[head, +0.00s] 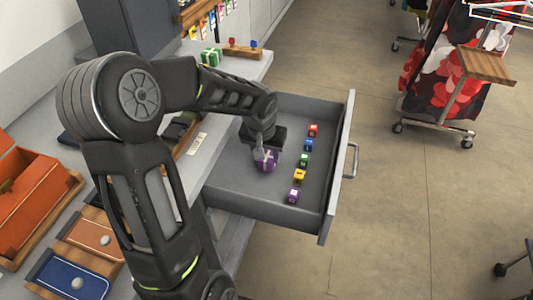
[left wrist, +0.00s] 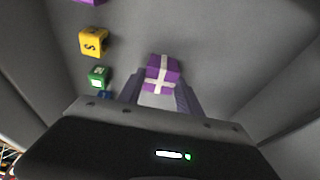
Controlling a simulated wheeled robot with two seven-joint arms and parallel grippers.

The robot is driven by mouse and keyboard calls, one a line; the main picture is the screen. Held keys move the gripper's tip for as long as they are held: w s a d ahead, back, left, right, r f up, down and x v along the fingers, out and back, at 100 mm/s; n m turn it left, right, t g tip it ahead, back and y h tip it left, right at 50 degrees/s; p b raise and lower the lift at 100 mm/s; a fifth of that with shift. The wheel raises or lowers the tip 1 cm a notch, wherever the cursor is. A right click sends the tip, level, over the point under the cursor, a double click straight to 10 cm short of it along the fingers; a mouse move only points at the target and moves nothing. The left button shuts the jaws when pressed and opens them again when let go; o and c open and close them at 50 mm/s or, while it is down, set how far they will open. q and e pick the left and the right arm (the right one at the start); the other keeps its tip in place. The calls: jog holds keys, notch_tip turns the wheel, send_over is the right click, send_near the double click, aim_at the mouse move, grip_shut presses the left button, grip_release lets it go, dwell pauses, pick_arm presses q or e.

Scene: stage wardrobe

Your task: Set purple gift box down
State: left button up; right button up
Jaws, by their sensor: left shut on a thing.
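The purple gift box (head: 267,160) has a pale ribbon cross. My left gripper (head: 264,150) reaches down into the open grey drawer (head: 228,174) and is shut on the box. In the left wrist view the purple gift box (left wrist: 163,72) sits between the two fingertips (left wrist: 162,92), with the drawer's floor behind it. I cannot tell whether the box touches the drawer floor. My right gripper is not in view.
A row of small coloured blocks, including a yellow one (head: 299,177), lies right of the box in the drawer. A green gift box (head: 211,57) stands on the counter. Bare drawer floor surrounds the held box.

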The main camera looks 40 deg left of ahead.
pick_arm(q)
jog(key=shift+f, duration=0.2)
jog(key=o, duration=1.3)
jog(key=shift+r, duration=0.15)
jog(key=shift+o, duration=0.2)
jog(key=shift+r, duration=0.1)
jog(key=v, duration=1.2)
jog(key=shift+p, duration=0.4)
